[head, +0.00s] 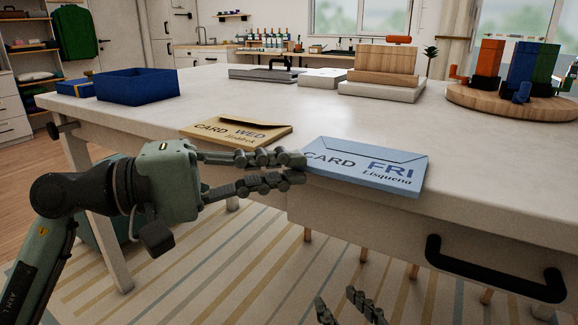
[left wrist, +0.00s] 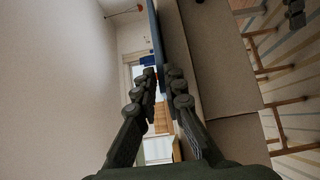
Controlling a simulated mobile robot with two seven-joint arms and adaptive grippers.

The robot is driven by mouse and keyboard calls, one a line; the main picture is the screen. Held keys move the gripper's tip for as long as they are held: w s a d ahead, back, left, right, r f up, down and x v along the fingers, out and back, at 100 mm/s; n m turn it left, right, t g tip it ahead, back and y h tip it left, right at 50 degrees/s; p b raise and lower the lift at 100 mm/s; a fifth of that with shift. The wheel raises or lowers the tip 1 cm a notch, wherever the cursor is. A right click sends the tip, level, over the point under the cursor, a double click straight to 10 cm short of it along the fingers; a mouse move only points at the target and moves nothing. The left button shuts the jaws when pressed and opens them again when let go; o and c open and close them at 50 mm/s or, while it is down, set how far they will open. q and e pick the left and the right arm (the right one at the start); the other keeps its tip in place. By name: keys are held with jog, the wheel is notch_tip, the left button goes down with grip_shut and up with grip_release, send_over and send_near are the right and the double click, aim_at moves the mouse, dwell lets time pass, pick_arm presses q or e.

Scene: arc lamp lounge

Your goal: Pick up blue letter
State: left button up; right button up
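My right gripper (head: 345,305) is low at the bottom, below the table, fingers apart and empty.
A yellow letter (head: 235,133), marked CARD WED, lies left of the blue one. A blue open box (head: 137,88) stands at the table's far left. Wooden blocks (head: 385,63) and a round board (head: 510,103) are at the back. A black drawer handle (head: 490,280) juts out at front right.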

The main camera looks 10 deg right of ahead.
pick_arm(q)
grip_shut()
notch_tip(320, 180, up, 3)
jog(key=shift+f+p, duration=0.2)
jog(key=shift+p, duration=0.25)
pick_arm(e)
jog(key=shift+r, duration=0.45)
